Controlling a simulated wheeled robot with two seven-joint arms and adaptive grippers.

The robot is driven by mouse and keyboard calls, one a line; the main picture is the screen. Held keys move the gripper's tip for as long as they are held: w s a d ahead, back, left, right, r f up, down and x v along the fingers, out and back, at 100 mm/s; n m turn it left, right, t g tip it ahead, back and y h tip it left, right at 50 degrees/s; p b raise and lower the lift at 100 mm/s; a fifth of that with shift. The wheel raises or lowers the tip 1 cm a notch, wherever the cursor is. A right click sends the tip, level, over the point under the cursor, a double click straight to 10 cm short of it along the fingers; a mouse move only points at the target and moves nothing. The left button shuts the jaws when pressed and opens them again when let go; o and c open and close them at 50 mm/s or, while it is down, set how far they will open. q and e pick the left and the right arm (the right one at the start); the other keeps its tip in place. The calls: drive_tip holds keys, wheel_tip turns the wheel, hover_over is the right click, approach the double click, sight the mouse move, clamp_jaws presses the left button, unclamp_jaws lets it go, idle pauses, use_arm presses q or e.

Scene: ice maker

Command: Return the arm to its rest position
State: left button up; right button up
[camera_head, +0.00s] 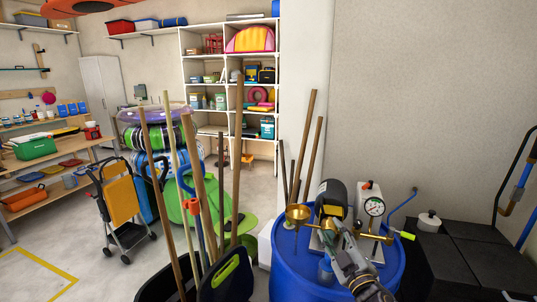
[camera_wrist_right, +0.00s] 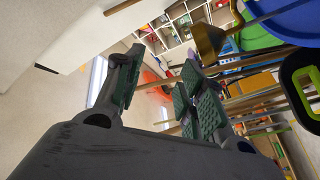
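My right gripper (camera_head: 331,232) shows in the head view above the blue barrel at the lower right, with its arm coming in from the bottom edge. In the right wrist view the two green-padded fingers of this gripper (camera_wrist_right: 158,85) stand apart with nothing between them. A brass funnel (camera_head: 298,213) is just left of the gripper in the head view. The funnel also shows near the top of the wrist view (camera_wrist_right: 208,40), beside the fingers. I cannot tell whether the gripper touches anything on the barrel. My left gripper is not in view.
The blue barrel (camera_head: 290,265) carries a black cylinder (camera_head: 332,197), a pressure gauge (camera_head: 374,207) and brass pipework. Black boxes (camera_head: 480,262) stand at its right. Long wooden poles (camera_head: 238,165) rise from bins at its left. Open floor (camera_head: 85,235) lies farther left.

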drive_tip(key=s+d+f+m+g+h, duration=0.3)
drive_tip(key=s+f+m+g, duration=0.15)
drive_tip(key=f, duration=0.35)
drive_tip(key=s+d+f+m+g+h, duration=0.25)
drive_tip(key=s+f, duration=0.25)
drive_tip(key=f, duration=0.3)
drive_tip(key=s+a+f+m+g+y, duration=0.1)
drive_tip(key=s+f+g, duration=0.35)
drive_tip(key=s, duration=0.45)
drive_tip(key=s+a+f+m+g+y, duration=0.1)
drive_tip(key=s+f+g, duration=0.35)
drive_tip(key=s, duration=0.35)
drive_tip(key=s+f+g, duration=0.1)
drive_tip(key=s+f, duration=0.2)
drive_tip(key=f, duration=3.1)
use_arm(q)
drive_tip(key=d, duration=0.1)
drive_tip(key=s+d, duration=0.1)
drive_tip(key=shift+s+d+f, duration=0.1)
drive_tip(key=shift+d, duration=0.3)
use_arm(e)
drive_tip(key=s+d+f, duration=0.2)
drive_tip(key=s+f, duration=0.7)
drive_tip(key=s, duration=0.2)
drive_tip(key=s+d+f+g, duration=0.1)
drive_tip(key=s+d+f, duration=0.1)
drive_tip(key=s+f, duration=0.8)
drive_tip(key=shift+s, duration=0.6)
